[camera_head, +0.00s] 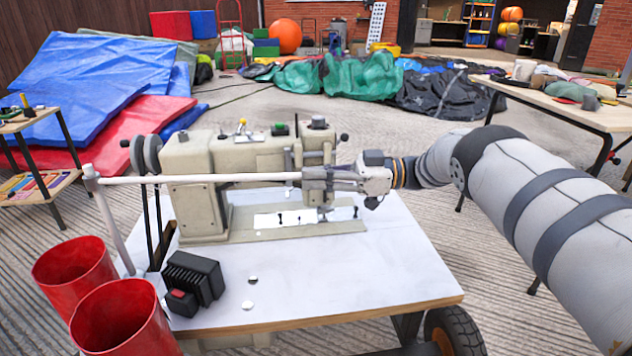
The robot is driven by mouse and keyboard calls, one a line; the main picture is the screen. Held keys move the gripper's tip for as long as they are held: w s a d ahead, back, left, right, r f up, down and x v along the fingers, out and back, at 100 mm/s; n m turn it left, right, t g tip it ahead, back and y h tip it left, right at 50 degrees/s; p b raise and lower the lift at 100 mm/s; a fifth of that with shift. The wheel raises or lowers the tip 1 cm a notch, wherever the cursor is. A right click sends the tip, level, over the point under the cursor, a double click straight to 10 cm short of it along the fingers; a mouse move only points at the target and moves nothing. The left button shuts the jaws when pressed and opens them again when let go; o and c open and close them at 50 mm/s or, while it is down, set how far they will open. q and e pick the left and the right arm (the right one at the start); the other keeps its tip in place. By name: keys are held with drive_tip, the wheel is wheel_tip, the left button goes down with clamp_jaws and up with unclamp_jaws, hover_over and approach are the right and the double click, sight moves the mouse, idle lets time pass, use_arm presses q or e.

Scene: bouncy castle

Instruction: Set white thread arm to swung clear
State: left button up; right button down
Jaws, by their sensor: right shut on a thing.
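The white thread arm (200,179) is a thin white rod. It runs level from a white upright post (112,222) at the table's left, across the front of the beige sewing machine (205,155). My right gripper (308,180) comes in from the right and is shut on the arm's right end, in front of the machine's head. The gripped tip is partly hidden by the fingers. My left gripper is not in view.
A black box with a red switch (192,282) sits on the white wheeled table (370,265). Two red bins (120,318) stand at the front left. A cluttered table (560,103) is at the right. The table's front right is clear.

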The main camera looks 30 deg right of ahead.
drive_tip(key=shift+f, duration=0.2)
drive_tip(key=c, duration=1.6)
unclamp_jaws()
drive_tip(key=shift+c, duration=0.2)
drive_tip(key=v, duration=1.2)
drive_tip(key=shift+r, duration=0.25)
